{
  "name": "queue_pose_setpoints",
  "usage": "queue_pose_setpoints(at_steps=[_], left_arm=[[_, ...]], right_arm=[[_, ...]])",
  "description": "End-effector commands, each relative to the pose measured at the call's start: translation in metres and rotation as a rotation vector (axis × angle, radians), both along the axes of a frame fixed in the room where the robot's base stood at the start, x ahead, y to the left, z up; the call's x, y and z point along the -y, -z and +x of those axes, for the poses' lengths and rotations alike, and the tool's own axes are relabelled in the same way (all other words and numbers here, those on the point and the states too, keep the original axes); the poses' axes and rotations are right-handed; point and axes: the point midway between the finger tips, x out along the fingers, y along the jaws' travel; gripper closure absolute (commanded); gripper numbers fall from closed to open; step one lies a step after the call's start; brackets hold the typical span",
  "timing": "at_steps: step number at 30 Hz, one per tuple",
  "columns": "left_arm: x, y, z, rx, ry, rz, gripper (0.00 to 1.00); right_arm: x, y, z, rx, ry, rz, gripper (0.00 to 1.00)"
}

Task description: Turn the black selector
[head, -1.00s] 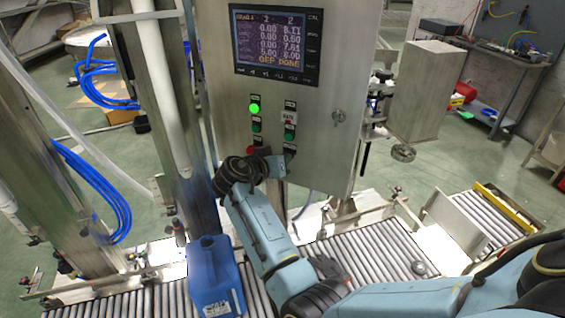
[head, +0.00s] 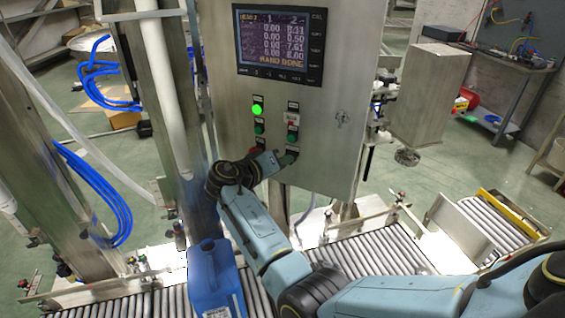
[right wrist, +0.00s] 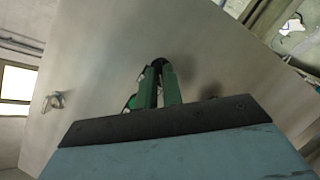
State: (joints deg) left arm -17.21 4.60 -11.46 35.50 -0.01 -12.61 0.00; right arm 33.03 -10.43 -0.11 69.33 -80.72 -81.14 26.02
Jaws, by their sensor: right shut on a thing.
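The black selector (right wrist: 159,62) shows as a small dark knob between the fingertips in the right wrist view. My right gripper (right wrist: 158,80) has its two green fingers close together on it, against the steel panel. In the head view my right gripper (head: 288,157) is at the lower right of the button group and covers the selector. Which way the selector points cannot be told. My left gripper is not in view.
The steel control cabinet (head: 335,150) carries a lit screen (head: 280,42), a glowing green button (head: 257,109) and other buttons. A blue jerrycan (head: 215,280) stands on the roller conveyor (head: 370,250) beside my right arm. A latch (right wrist: 54,101) sticks out of the panel.

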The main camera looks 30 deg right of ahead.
Motion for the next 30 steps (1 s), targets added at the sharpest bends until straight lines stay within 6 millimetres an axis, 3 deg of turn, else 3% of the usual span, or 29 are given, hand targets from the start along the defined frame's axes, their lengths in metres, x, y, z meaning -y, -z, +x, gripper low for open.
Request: queue_pose_setpoints(at_steps=[7, 8, 12, 23, 30], left_arm=[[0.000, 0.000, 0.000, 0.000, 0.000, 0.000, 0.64], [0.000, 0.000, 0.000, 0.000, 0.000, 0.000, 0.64], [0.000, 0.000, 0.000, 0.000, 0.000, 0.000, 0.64], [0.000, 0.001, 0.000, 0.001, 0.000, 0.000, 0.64], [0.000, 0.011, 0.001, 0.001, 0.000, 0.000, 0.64]], right_arm=[[0.001, 0.000, 0.000, -0.002, 0.000, -0.003, 1.00], [0.001, 0.000, 0.000, -0.001, 0.000, -0.003, 0.89], [0.001, 0.000, 0.000, -0.001, 0.000, -0.003, 0.71], [-0.005, -0.001, -0.001, 0.000, -0.001, -0.001, 0.70], [-0.040, -0.009, -0.012, 0.001, -0.002, 0.001, 0.70]])
